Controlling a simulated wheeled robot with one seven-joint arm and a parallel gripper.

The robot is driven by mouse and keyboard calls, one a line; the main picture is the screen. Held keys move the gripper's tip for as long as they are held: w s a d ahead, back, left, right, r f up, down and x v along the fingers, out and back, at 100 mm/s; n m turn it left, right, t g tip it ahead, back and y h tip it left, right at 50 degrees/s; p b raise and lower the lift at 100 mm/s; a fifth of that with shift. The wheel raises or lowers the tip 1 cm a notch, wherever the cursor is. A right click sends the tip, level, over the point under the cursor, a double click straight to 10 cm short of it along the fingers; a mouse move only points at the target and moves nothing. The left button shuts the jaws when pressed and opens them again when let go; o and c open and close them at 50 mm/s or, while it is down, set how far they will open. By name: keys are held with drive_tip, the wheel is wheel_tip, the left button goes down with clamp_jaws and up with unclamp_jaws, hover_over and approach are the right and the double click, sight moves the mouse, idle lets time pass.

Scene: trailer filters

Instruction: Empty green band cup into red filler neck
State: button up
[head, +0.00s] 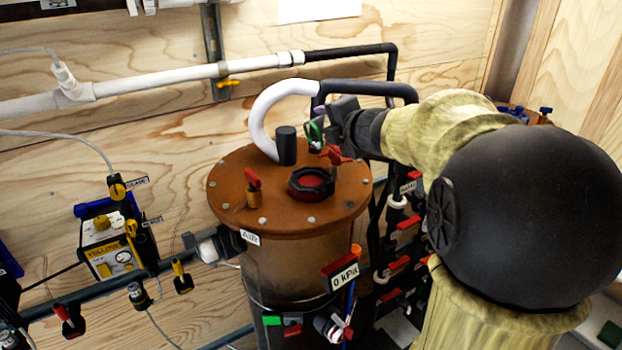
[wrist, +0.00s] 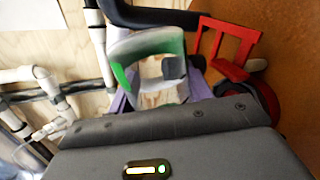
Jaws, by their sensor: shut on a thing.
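My gripper (head: 326,128) is above the lid of a rusty brown tank (head: 235,185), shut on the green band cup (head: 314,134). In the wrist view the cup (wrist: 146,48) is pale with a green band and sits between my fingers (wrist: 160,98). It looks tilted; its contents cannot be made out. The red filler neck (head: 312,182), a dark-rimmed ring with red inside, is on the lid. The cup appears above it and apart from it in the head view.
A red valve handle (head: 337,155) stands on the lid near my gripper. A black cap (head: 286,145) and a white curved pipe (head: 268,110) stand behind the filler neck. Another red-handled valve (head: 253,185) is at the lid's left. A yellow box (head: 110,252) stands at left.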

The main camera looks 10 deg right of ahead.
drive_tip(key=shift+a, duration=0.15)
drive_tip(key=shift+s+a+f+n+t+h+b, duration=0.1)
drive_tip(key=shift+a+f+n+t+h+b, duration=0.25)
drive_tip(key=shift+n+b, duration=0.9)
drive_tip(key=shift+s+a+r+n+h+b, duration=0.1)
drive_tip(key=shift+a+r+n+h+b, duration=0.2)
drive_tip(key=shift+b, duration=0.95)
idle(0.4)
drive_tip(key=shift+s+a+f+n+t+h+b, duration=0.1)
drive_tip(key=shift+a+f+n+t+h+b, duration=0.2)
drive_tip(key=shift+b, duration=0.55)
drive_tip(key=shift+s+f+n+t+y+b, duration=0.1)
drive_tip(key=shift+f+n+b, duration=0.2)
drive_tip(key=shift+b, duration=0.5)
idle(0.6)
